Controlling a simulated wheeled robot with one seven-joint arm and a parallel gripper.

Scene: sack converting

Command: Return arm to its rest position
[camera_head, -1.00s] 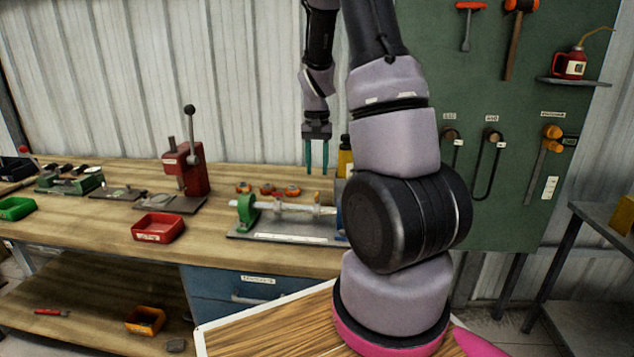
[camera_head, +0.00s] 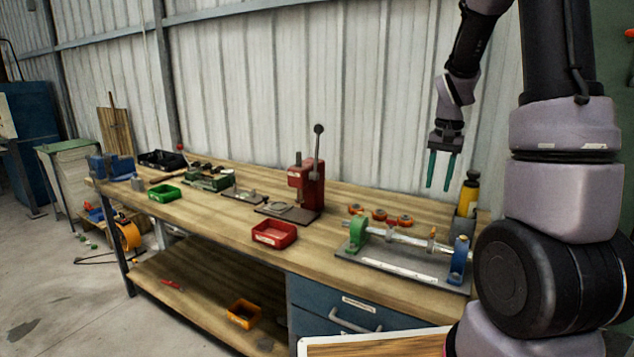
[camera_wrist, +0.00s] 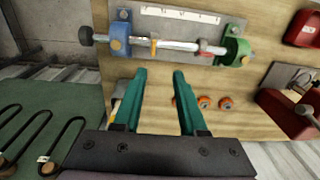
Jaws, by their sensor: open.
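My gripper (camera_head: 441,170) hangs from my arm with its two teal fingers pointing down, at the right of the head view. The fingers are apart with nothing between them. The gripper is above the back right part of the wooden workbench (camera_head: 225,222). My arm fills the right side of the head view.
A yellow bottle (camera_head: 468,195), orange rings (camera_head: 379,215), a red press (camera_head: 306,185) and a red bin (camera_head: 274,234) are nearby. The corrugated wall (camera_head: 380,90) rises behind the bench.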

